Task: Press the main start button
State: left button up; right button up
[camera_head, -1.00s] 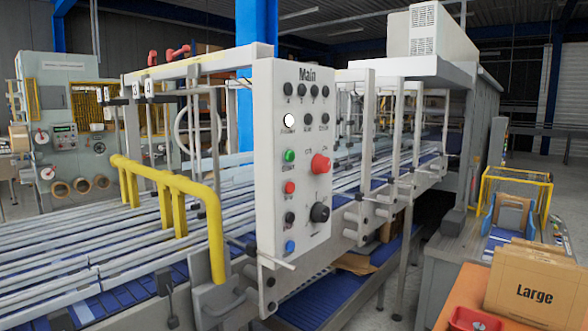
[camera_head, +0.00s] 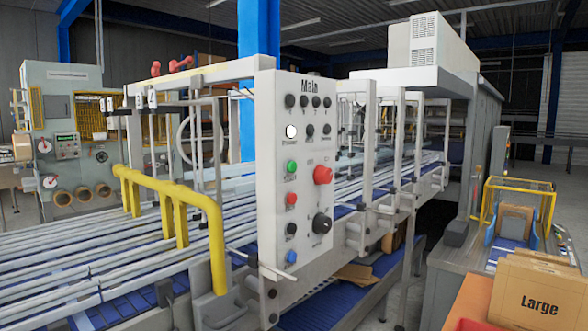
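The main control panel (camera_head: 308,225) is a white upright plate marked "Main" at the top, in the middle of the head view. Its green button (camera_head: 292,166) is on the left column, above a small red button (camera_head: 291,199), a black button (camera_head: 291,229) and a blue button (camera_head: 291,257). A large red mushroom button (camera_head: 322,175) and a black rotary knob (camera_head: 321,223) are on the right. A white lit button (camera_head: 291,132) is above the green one. The small labels are too blurred to read surely. Neither of my grippers is in view.
A yellow rail (camera_head: 176,195) stands left of the panel beside the conveyor rollers (camera_head: 80,255). An orange table (camera_head: 470,300) with a cardboard box marked "Large" (camera_head: 535,292) is at the lower right. Dark floor shows between the machine and the table.

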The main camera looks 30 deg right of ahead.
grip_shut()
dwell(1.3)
